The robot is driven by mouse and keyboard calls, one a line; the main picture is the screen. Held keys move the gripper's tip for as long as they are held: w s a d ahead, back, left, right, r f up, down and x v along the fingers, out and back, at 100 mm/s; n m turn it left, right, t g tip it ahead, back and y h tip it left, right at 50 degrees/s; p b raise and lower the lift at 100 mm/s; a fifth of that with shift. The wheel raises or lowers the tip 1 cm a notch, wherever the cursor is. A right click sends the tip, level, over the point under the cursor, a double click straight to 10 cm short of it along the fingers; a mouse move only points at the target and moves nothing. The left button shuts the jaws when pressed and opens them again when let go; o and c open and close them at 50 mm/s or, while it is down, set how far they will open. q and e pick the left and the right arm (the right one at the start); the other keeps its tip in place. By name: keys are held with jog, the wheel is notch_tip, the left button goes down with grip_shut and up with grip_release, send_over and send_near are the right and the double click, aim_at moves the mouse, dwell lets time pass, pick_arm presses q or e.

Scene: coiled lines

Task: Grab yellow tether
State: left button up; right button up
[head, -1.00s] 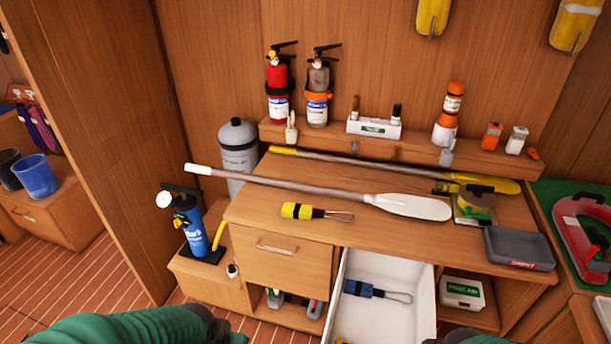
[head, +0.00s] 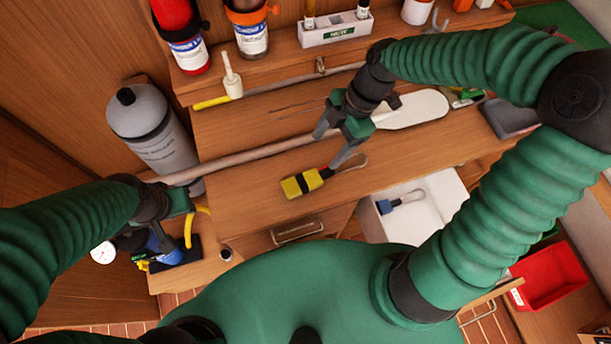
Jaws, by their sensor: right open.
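The yellow tether (head: 302,184), a yellow and black bundle with a thin loop at its right end, lies on the wooden desktop in front of the oar. My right gripper (head: 332,150) is open above the desk, its fingers pointing down. One fingertip overlaps the tether's loop in the picture; I cannot tell whether it touches. Nothing is between the fingers. My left gripper (head: 180,207) is low at the left, beside the desk's left end and near the blue pump; its fingers do not show clearly. A blue tether (head: 400,201) lies in the open white drawer.
The oar (head: 250,156) lies across the desktop behind the yellow tether, partly hidden by my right gripper. A grey cylinder (head: 148,128) stands at the left. The open drawer (head: 440,190) juts out at right.

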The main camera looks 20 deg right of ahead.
jog(key=b, duration=0.2)
send_over(310, 178)
jog(key=d, duration=0.3)
jog(key=f, duration=0.7)
jog(key=shift+w+a+f, duration=0.15)
jog(key=shift+w+f, duration=0.1)
jog(key=shift+w, duration=0.1)
jog(key=x, duration=0.3)
jog(key=b+x, duration=0.1)
jog(key=x, duration=0.1)
jog(key=shift+s+a+f, duration=0.2)
jog(key=shift+s+a, duration=0.05)
jog(key=shift+a, duration=0.25)
jog(key=shift+w+d, duration=0.15)
jog(key=shift+d, duration=0.3)
jog(key=c, duration=0.4)
pick_arm(q)
jog(key=f, duration=0.2)
jog(key=d+f, duration=0.1)
jog(key=shift+s+f, duration=0.1)
jog(key=shift+s, duration=0.15)
pick_arm(e)
jog(key=shift+a, duration=0.2)
grip_shut()
